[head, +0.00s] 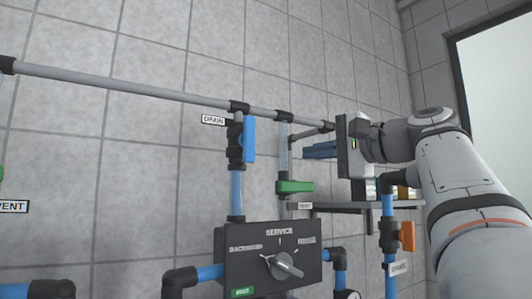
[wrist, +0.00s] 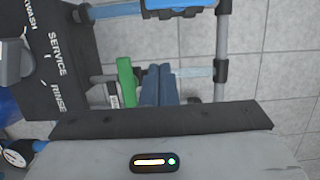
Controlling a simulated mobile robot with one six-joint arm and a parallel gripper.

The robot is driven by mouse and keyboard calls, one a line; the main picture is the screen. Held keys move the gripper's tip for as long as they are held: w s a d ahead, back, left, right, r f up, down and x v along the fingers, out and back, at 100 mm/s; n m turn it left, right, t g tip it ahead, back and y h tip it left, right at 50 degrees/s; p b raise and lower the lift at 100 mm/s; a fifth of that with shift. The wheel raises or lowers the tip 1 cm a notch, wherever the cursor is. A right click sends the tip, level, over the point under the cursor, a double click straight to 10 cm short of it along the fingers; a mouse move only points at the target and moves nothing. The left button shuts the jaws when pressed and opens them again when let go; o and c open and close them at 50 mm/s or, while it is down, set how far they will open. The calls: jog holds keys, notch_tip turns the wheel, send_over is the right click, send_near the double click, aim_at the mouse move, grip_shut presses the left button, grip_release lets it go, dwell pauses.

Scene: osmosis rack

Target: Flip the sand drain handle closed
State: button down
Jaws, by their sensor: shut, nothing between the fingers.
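A blue lever handle (head: 249,139) stands upright along its vertical pipe, beside a black valve body under the grey top pipe. The label next to it reads DRAIN (head: 213,120); no word "sand" is readable. In the wrist view the blue handle (wrist: 175,4) is cut off at the top edge. My gripper (head: 306,151) is to the right of the blue handle, apart from it, pointing left. In the wrist view its two blue-grey fingers (wrist: 158,70) are together and empty, close beside the green handle in the picture. Whether they touch it cannot be told.
A green handle (head: 295,186) lies across its pipe near a VENT label (head: 305,206). A control box (head: 240,268) with a SERVICE dial stands below. An orange handle (head: 407,236) is upright at the lower right. The grey pipe (head: 130,85) crosses above; a shelf (head: 335,208) is behind.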

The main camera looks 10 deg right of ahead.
aim_at(249, 139)
jog(key=w+a+p, duration=0.2)
jog(key=w+a, duration=0.3)
jog(key=a, duration=0.3)
jog(key=shift+p, duration=0.35)
